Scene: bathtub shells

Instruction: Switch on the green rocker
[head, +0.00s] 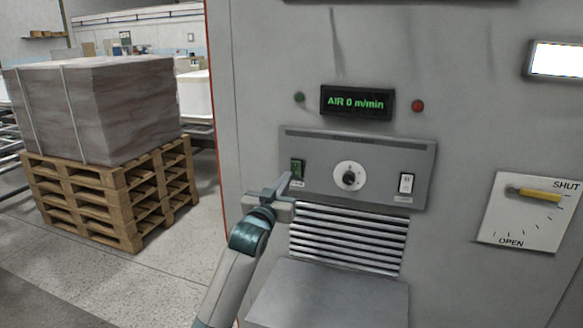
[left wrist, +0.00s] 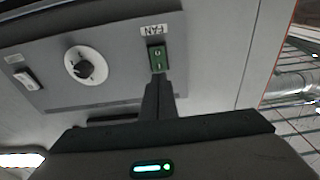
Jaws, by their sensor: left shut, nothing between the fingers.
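The green rocker (head: 297,169) sits at the left end of the grey control panel (head: 330,146) in the head view. In the left wrist view the rocker (left wrist: 157,55) appears upside down, with a label reading FAN beside it. My left gripper (head: 285,181) is shut and empty, its fingertips just below and left of the rocker in the head view. In the left wrist view the left gripper's tips (left wrist: 157,78) reach the rocker's edge; whether they touch it I cannot tell. The display (head: 356,103) reads AIR 0 m/min. My right gripper is not in view.
A dial (head: 350,177) and a white rocker (head: 406,184) share the panel. Louvres (head: 348,238) and a grey ledge (head: 330,295) lie below. A yellow lever (head: 540,194) is on a SHUT/OPEN plate at right. Stacked pallets (head: 120,200) stand left.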

